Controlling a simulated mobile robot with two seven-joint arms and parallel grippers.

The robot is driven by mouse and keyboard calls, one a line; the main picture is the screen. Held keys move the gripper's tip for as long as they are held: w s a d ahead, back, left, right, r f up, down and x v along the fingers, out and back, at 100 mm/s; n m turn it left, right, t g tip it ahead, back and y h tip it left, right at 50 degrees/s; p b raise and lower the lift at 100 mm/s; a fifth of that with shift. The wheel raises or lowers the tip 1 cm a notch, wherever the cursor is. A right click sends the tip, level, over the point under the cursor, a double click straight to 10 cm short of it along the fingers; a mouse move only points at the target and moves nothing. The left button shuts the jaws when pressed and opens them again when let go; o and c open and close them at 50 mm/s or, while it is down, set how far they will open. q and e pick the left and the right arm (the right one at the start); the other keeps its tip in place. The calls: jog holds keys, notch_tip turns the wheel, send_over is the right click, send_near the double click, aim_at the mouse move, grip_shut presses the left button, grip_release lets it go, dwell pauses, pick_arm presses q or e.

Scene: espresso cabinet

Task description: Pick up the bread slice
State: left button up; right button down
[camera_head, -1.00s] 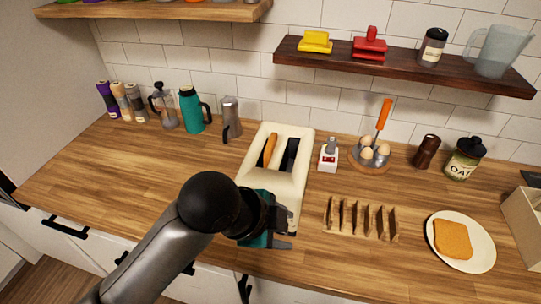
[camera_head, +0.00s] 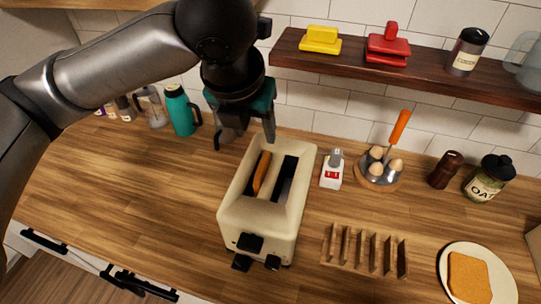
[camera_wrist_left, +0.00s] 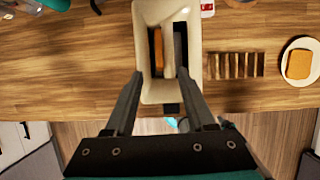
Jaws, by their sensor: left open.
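A toasted bread slice (camera_head: 262,172) stands upright in the left slot of the cream toaster (camera_head: 235,212); the right slot looks dark and empty. The slice also shows in the left wrist view (camera_wrist_left: 158,50), its top edge close to the line between my fingers. A second bread slice (camera_head: 469,277) lies flat on a white plate (camera_head: 504,286) at the right. My left gripper (camera_head: 248,138) is open and empty, pointing down over the far end of the toaster. In the left wrist view its two fingers (camera_wrist_left: 159,74) stand apart. My right gripper is not in view.
A wooden toast rack (camera_head: 364,254) stands right of the toaster. A teal flask (camera_head: 181,112) stands at the left. A dark shelf (camera_head: 390,72) hangs above.

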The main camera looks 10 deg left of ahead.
pick_arm(q)
send_near(263, 161)
jog(key=x, duration=0.2)
jog(key=shift+f+b, duration=0.3)
jog(key=shift+b, duration=0.05)
jog(key=shift+x, duration=0.8)
jog(key=x, duration=0.4)
jog(key=shift+w+f, duration=0.2)
jog(key=shift+f, duration=0.05)
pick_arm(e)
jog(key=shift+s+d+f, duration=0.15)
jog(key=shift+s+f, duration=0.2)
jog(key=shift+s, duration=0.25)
pick_arm(q)
jog(key=shift+c, duration=1.4)
grip_shut()
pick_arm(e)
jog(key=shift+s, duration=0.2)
